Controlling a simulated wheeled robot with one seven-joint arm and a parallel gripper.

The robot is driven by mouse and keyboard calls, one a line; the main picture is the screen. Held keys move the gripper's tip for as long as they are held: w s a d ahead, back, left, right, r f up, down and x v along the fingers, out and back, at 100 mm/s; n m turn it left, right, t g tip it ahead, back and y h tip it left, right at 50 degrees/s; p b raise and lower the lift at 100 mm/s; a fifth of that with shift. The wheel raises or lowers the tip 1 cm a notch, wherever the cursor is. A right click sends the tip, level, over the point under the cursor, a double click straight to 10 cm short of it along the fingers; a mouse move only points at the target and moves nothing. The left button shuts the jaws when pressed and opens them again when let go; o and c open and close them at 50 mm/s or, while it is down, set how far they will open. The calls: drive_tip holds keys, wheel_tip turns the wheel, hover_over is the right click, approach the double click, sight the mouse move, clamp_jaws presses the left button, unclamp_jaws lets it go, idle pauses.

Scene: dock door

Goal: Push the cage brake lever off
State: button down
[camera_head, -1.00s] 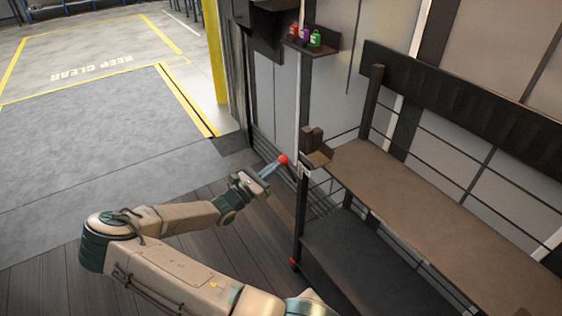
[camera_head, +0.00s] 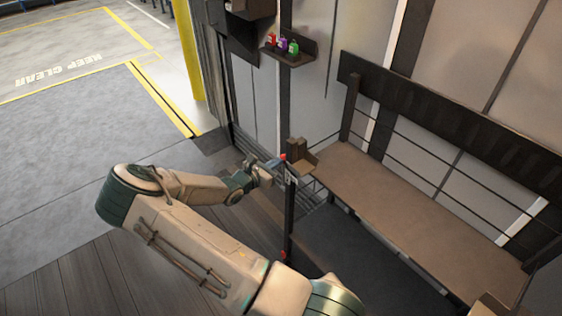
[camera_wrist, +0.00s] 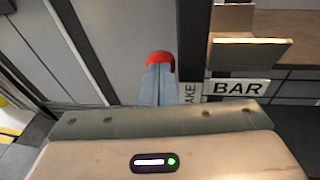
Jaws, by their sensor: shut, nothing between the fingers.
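A red rounded knob (camera_head: 283,157), which I take for the brake lever's end, shows beside the top of this post. My gripper (camera_head: 270,165) is shut and empty, its fingertips up against the knob. In the wrist view the red knob (camera_wrist: 160,58) sits right at the ends of the blue-grey fingers; I cannot tell firm contact. The lever's shaft is hidden. A white label (camera_wrist: 240,88) reading "BAR" is to the right.
A brown bracket (camera_head: 301,153) sits at the post top. A small wall shelf (camera_head: 291,54) holds coloured bottles. A yellow post (camera_head: 192,55) stands at the doorway. Open grey floor (camera_head: 60,145) lies to the left. A small red part (camera_head: 284,255) is low on the cage post.

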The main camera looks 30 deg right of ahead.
drive_tip(key=shift+d+r, duration=0.15)
drive_tip(key=shift+d, duration=0.1)
drive_tip(key=f+v, duration=0.1)
drive_tip(key=v, duration=1.3)
drive_tip(key=shift+a, duration=0.25)
drive_tip(key=shift+s+r, duration=0.1)
drive_tip(key=s+a+r+m+g+y, duration=0.1)
drive_tip(key=s+a+r+m+y, duration=0.2)
drive_tip(key=s+r+m+y, duration=0.4)
drive_tip(key=s+a+r+m+g+y, duration=0.1)
drive_tip(key=s+a+r+m+y, duration=0.3)
drive_tip(key=s+r+m+y, duration=0.4)
drive_tip(key=s+r+m, duration=0.6)
drive_tip(key=s+r, duration=0.1)
drive_tip(key=s, duration=0.2)
drive_tip(key=shift+a, duration=0.2)
